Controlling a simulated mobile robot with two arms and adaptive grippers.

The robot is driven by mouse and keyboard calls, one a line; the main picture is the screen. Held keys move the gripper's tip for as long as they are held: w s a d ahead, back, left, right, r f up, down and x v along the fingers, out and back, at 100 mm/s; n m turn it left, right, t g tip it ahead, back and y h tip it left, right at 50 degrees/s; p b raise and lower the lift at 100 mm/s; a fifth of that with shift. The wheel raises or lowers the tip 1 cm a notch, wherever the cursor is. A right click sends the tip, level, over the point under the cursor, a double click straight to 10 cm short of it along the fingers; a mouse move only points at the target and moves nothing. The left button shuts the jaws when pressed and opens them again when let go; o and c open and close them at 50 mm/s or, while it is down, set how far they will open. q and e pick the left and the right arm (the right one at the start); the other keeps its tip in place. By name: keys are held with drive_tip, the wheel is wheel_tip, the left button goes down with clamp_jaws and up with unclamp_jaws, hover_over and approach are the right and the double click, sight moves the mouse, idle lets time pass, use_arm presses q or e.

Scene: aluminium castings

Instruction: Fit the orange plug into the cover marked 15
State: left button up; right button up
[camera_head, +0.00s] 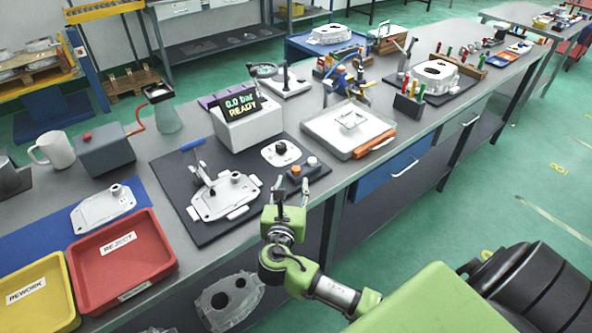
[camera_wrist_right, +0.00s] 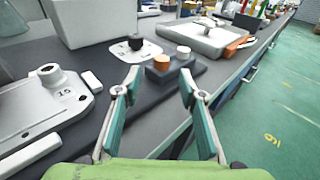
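The orange plug (camera_head: 296,170) sits in a dark block beside a white plug (camera_head: 312,161), near the bench's front edge. In the right wrist view the orange plug (camera_wrist_right: 161,62) shows beyond and between my fingertips. The light grey cover (camera_head: 212,207) lies on a dark mat to the left of the block; the marking 15 on the cover (camera_wrist_right: 40,118) reads in the right wrist view. My right gripper (camera_head: 290,192) is open and empty, in front of the block and apart from the plug. It also shows open in the right wrist view (camera_wrist_right: 160,88). My left gripper is out of view.
A white plate with a black knob (camera_head: 281,153) lies behind the block. A red REJECT tray (camera_head: 150,262) and yellow REWORK tray (camera_head: 62,302) are at the left. A white tray (camera_head: 325,137) stands right.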

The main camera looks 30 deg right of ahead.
sight(295, 171)
drive_tip(key=x, duration=0.2)
drive_tip(key=r+p+x, duration=0.1)
drive_tip(key=x, duration=0.2)
drive_tip(key=shift+d, duration=0.1)
drive_tip(key=shift+w+d+f, duration=0.1)
drive_tip(key=shift+w+d, duration=0.05)
drive_tip(key=shift+d, duration=0.05)
drive_tip(key=c, duration=0.8)
